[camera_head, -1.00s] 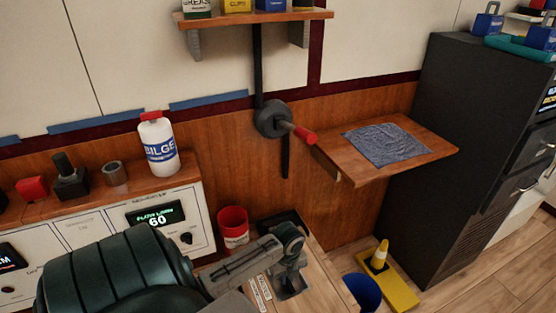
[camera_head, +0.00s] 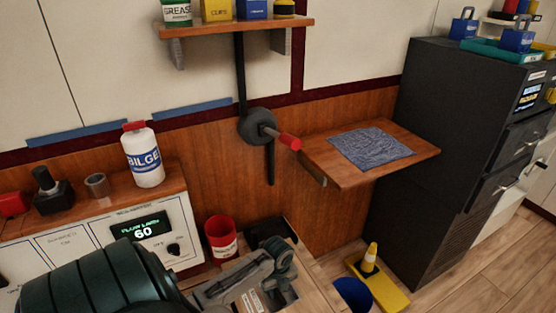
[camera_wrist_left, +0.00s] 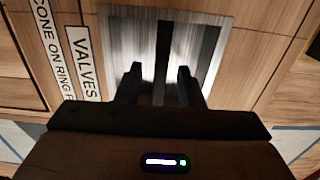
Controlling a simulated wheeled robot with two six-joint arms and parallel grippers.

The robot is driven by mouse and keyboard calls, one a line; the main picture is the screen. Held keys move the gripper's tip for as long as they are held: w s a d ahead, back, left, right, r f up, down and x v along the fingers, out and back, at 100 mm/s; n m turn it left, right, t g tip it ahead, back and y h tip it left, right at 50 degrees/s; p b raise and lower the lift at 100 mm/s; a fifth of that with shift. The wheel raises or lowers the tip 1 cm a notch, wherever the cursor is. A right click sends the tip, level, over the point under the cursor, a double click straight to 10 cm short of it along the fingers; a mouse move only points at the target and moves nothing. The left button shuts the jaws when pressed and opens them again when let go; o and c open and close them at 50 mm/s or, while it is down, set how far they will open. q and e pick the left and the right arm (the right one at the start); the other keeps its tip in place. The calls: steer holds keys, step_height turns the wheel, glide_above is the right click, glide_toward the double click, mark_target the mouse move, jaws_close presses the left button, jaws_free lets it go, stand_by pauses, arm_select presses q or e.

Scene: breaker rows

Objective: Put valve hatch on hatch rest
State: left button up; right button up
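My left gripper (camera_head: 280,291) is over the wooden bench top at the bottom of the head view. In the left wrist view its two dark fingers (camera_wrist_left: 160,74) are apart, with a gap between them. Beyond them is a grey metal plate (camera_wrist_left: 215,45) with a dark slot and a lighter bar, which looks like the valve hatch. The bar lies between the fingers in the picture; I cannot tell whether they touch it. A "VALVES" label (camera_wrist_left: 86,62) is beside the plate. I cannot make out the hatch rest for certain. My right gripper is not in view.
A wall lever with red grip (camera_head: 289,141), a wooden shelf with a blue cloth (camera_head: 370,147) and a dark cabinet (camera_head: 425,150) are beyond.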

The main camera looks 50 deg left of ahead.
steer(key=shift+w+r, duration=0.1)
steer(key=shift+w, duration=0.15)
